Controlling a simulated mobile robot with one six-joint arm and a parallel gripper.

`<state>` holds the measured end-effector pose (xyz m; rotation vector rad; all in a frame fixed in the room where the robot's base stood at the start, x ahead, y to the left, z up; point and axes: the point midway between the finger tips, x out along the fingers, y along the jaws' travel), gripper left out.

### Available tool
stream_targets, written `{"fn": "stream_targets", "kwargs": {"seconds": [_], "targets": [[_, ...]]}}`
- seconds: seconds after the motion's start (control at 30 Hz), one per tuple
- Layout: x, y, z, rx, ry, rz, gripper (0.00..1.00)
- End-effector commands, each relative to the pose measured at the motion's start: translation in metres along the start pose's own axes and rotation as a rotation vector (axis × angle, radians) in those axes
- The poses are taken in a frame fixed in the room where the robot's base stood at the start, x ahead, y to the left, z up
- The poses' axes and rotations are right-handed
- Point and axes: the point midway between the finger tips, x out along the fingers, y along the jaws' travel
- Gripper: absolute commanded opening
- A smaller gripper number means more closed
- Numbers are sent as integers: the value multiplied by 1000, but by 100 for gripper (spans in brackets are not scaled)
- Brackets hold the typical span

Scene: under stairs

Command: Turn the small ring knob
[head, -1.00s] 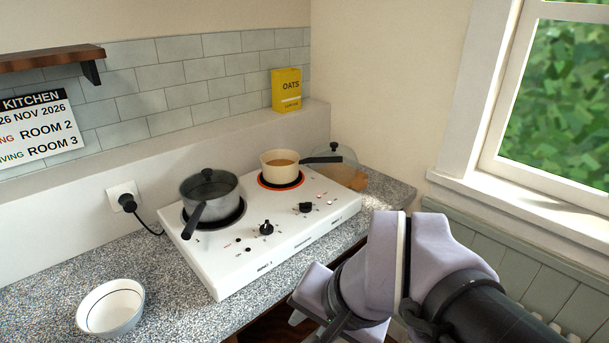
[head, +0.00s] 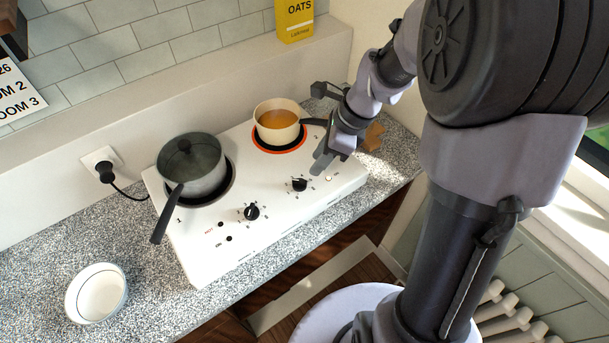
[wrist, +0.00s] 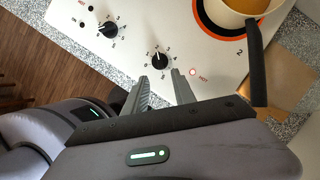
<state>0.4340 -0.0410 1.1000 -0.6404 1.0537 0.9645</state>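The small ring knob (head: 299,184) is a black knob on the front right of the white hob (head: 270,215). It also shows in the wrist view (wrist: 160,60), ringed by numbers, with a white pointer mark too small to read surely. My gripper (head: 318,165) is above the hob, just right of this knob. In the wrist view its two fingers (wrist: 160,75) are apart and empty, their tips just short of the knob in the picture. The small ring (head: 280,150), marked 2, has an orange-red edge and carries a cream pot (head: 277,119) of orange-brown liquid.
The other knob (head: 251,212) sits to the left. A grey lidded saucepan (head: 192,165) stands on the large ring, its handle over the hob's front left. The cream pot's dark handle (wrist: 256,65) is close to my gripper. A white bowl (head: 97,293) stands left on the counter.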

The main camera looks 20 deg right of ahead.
Motion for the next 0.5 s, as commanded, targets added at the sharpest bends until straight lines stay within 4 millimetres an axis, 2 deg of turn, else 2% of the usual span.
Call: {"fn": "stream_targets", "kwargs": {"seconds": [0.03, 0.2, 0.33, 0.5], "targets": [[19, 1, -2, -2, 1, 4, 32], [61, 1, -2, -2, 1, 3, 32], [77, 0, -1, -1, 0, 1, 32], [82, 0, 0, -3, 1, -1, 32]]}}
